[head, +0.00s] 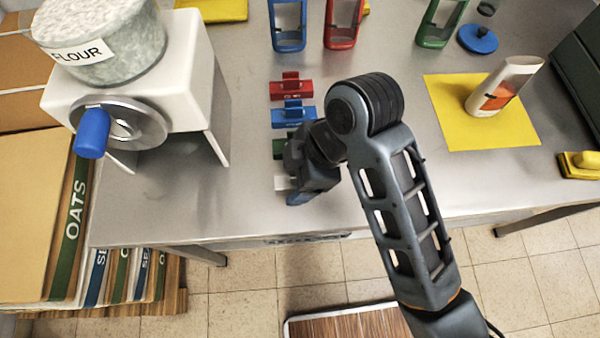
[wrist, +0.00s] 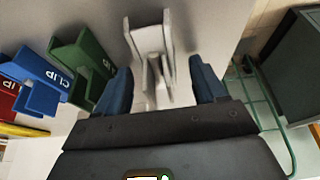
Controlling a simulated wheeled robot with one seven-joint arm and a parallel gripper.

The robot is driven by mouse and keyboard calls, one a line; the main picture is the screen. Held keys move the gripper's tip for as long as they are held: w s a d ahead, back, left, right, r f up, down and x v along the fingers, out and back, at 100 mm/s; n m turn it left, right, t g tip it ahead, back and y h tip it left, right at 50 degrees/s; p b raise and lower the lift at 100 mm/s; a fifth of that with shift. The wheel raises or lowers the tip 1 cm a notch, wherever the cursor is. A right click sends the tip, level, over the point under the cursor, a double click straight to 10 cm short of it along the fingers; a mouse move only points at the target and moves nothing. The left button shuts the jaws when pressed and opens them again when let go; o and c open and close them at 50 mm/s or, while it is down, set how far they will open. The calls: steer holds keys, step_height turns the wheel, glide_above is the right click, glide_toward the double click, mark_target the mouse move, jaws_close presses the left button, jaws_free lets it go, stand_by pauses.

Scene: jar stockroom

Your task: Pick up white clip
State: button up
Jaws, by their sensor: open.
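The white clip (wrist: 150,42) lies on the metal table between the two blue fingertips of my gripper (wrist: 162,88) in the wrist view. Gaps show between the clip and both fingers, so the gripper is open around it or just above it; the exact height I cannot tell. In the head view only a small edge of the white clip (head: 281,183) shows beside my gripper (head: 299,196); the rest is hidden by the gripper and wrist.
A green clip (wrist: 86,66), a blue clip (wrist: 38,78) and a red clip (head: 291,88) form a row with the white one. The green clip is close beside one finger. A white flour dispenser (head: 190,80) stands left. A bottle (head: 497,90) stands on a yellow mat (head: 455,125) at right.

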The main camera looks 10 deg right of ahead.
steer(key=c, duration=1.1)
steer(key=shift+r, duration=0.15)
